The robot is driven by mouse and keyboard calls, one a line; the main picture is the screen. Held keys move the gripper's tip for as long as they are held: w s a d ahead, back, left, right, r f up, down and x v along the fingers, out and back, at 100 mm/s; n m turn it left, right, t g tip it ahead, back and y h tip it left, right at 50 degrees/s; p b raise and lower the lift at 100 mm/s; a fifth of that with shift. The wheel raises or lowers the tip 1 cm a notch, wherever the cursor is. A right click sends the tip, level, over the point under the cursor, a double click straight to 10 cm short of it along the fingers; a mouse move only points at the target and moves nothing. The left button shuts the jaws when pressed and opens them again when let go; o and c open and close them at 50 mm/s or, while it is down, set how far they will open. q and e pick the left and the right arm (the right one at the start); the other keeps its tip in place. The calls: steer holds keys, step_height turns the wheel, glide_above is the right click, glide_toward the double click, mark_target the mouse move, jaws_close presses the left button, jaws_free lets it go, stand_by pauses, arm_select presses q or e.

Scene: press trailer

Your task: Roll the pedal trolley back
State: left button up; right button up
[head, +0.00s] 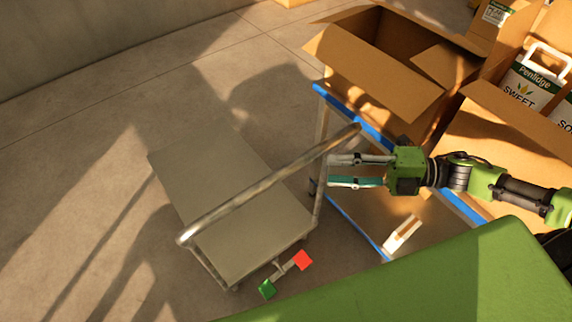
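The pedal trolley (215,170) stands on the floor left of centre, a flat grey platform with a metal push handle (270,185) raised over its near end. At that near end are a green pedal (267,289) and a red pedal (302,260) on a small bar. My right gripper (330,171) comes in from the right. Its two fingers are spread apart, pointing left, with the fingertips close to the right part of the handle. I cannot tell whether they touch it. Nothing shows between the fingers. My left gripper is not in view.
A table with blue edges (352,222) stands right of the trolley, bearing an open cardboard box (375,75). More boxes with Penlidge bags (530,80) are at the right. A wall (90,40) runs along the upper left. The floor (75,190) left of the trolley is clear.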

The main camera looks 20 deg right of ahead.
mark_target(297, 169)
steer(key=b+x, duration=0.3)
steer(key=x, duration=0.7)
steer(key=shift+w+a+b, duration=0.25)
steer(key=shift+w+b, duration=0.05)
steer(key=shift+w, duration=0.05)
steer(key=shift+w+a+f, duration=0.15)
steer(key=shift+w+a, duration=0.1)
steer(key=shift+a, duration=0.35)
jaws_close()
